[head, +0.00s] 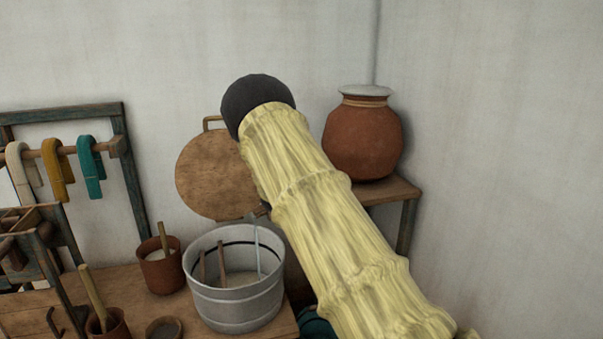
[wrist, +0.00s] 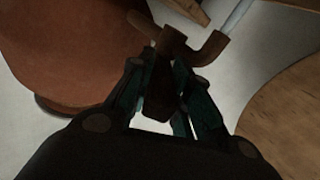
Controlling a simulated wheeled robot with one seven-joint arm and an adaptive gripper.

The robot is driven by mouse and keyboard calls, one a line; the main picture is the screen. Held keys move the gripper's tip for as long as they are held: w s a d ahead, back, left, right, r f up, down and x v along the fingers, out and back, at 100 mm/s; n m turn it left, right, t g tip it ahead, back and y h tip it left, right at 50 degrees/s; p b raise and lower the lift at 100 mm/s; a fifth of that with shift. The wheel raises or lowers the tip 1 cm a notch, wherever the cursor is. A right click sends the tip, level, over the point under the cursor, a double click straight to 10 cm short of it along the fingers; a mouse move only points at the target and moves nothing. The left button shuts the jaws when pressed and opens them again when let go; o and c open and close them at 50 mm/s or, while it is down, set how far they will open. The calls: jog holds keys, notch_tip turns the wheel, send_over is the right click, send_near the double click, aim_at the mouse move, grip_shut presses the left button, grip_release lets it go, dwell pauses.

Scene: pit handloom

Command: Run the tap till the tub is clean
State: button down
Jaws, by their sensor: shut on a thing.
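The grey metal tub (head: 232,308) stands on the wooden bench, with a pale layer inside it. A thin pale blue stream (head: 257,250), which looks like running water, comes down into it. In the wrist view the brown tap (wrist: 174,44) is just beyond my fingertips, and the pale stream (wrist: 240,14) leaves its spout. My gripper (wrist: 163,85) is shut on the tap's dark handle between its teal fingers. In the head view my arm hides the gripper and most of the tap. How clean the tub is cannot be told.
Two brown sticks (head: 221,265) stand in the tub. Brown pots (head: 161,272) with sticks stand left of it. A round wooden board (head: 205,175) leans on the wall. A clay pot (head: 363,142) is on a stand at right. A rack with coloured hanks (head: 90,165) stands left.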

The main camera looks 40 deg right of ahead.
jog(key=shift+r, duration=0.2)
jog(key=c, duration=1.3)
grip_release()
jog(key=shift+d, duration=0.1)
jog(key=shift+a+f, duration=0.1)
jog(key=shift+a, duration=0.1)
jog(key=shift+s+a, duration=0.1)
jog(key=shift+a, duration=0.1)
jog(key=v, duration=1.1)
jog(key=shift+s+a, duration=0.1)
jog(key=shift+s, duration=0.05)
